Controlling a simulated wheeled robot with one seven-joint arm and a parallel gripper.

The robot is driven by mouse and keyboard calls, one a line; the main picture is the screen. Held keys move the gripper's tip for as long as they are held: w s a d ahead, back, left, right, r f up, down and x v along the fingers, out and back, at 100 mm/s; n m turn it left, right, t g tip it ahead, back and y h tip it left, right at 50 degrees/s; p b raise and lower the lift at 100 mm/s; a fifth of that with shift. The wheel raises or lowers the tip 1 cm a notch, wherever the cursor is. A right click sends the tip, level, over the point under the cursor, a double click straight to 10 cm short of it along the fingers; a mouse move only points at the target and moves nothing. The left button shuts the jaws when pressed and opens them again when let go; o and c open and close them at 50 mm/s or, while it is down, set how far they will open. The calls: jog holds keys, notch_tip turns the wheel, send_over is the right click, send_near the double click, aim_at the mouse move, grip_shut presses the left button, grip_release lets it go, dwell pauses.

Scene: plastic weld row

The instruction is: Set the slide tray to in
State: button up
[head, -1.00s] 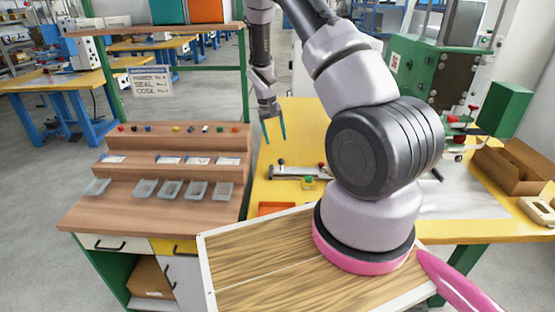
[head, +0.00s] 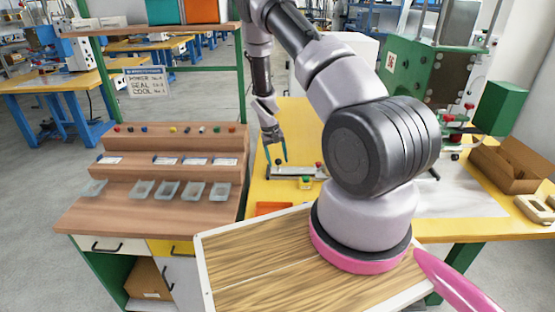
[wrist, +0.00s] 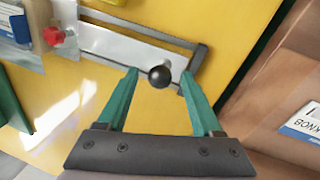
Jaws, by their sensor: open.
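The slide tray (head: 294,173) is a low light-metal slide in a darker frame on the yellow table. In the wrist view its pale plate (wrist: 120,44) runs towards the upper left. A black ball knob (wrist: 159,76) stands at its near end, close to the frame's end. My gripper (head: 277,159) is open, pointing down over that end. In the wrist view the teal fingertips (wrist: 159,74) appear on either side of the black knob with gaps to both. I cannot tell whether the tips are down at knob height.
An orange bin (head: 273,209) is nearer. A wooden stepped bench (head: 165,190) with small trays stands left. A green machine (head: 430,75) stands right.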

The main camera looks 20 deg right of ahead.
grip_shut()
dwell(1.3)
